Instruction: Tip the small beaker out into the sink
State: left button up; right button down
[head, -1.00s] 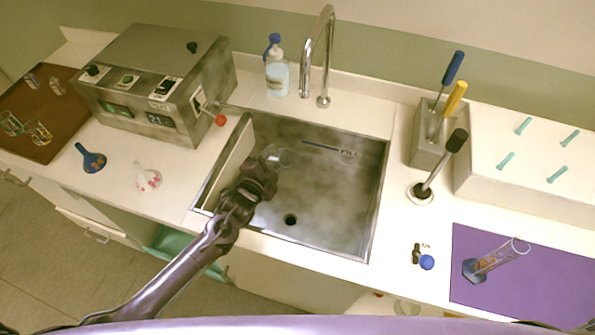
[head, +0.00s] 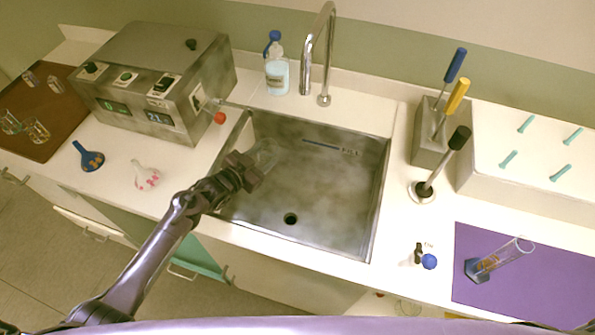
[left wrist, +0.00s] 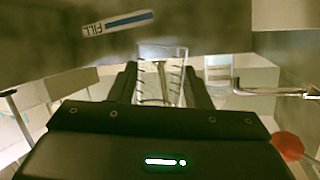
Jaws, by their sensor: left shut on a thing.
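The small beaker (head: 267,153) is clear glass and hangs over the left part of the steel sink (head: 330,205). My left gripper (head: 252,165) is shut on it, inside the left rim of the basin. In the left wrist view the beaker (left wrist: 162,80) stands out between the two fingers, with graduation marks on its wall. I cannot make out any liquid in it, nor its exact tilt. The sink's drain (head: 291,219) lies to the lower right of the gripper. My right gripper is not in view.
The tap (head: 322,60) and a soap bottle (head: 277,70) stand behind the sink. A steel control box (head: 155,85) with a red-knobbed lever (head: 219,117) is close on the left. A tool holder (head: 432,135) and a purple mat (head: 520,290) with a cylinder (head: 500,260) are to the right.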

pick_arm(q)
jog(key=shift+w+a+n, duration=0.1)
jog(key=shift+a+n, duration=0.05)
jog(key=shift+n, duration=0.15)
jog(key=shift+w+a+r+n+h, duration=0.2)
jog(key=shift+a+r+n+h, duration=0.1)
jog(key=shift+w+a+r+n, duration=0.1)
jog(key=shift+a+n, duration=0.05)
jog(key=shift+n, duration=0.25)
